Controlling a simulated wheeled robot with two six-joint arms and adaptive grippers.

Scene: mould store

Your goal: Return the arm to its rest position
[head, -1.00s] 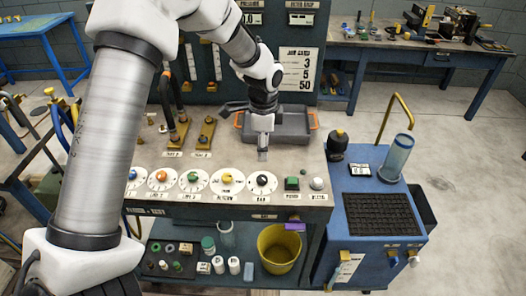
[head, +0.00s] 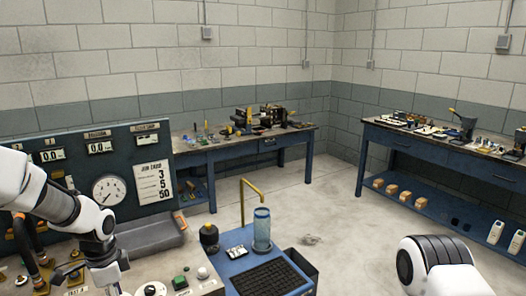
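My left arm comes in from the left over the test bench (head: 205,289). Its wrist hangs downward in front of the bench's gauge panel. My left gripper (head: 108,279) is low in the picture, above the bench top, and its fingers are too small and unclear to tell open from shut. I see nothing clearly held in it. A white and black part of my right arm shows at the bottom right. My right gripper is out of view.
A blue cart (head: 265,268) with a clear cylinder (head: 262,229) and a bent brass pipe (head: 243,203) stands right of the bench. Cluttered workbenches stand at the back (head: 245,147) and right (head: 430,146). Open floor (head: 335,215) lies between them.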

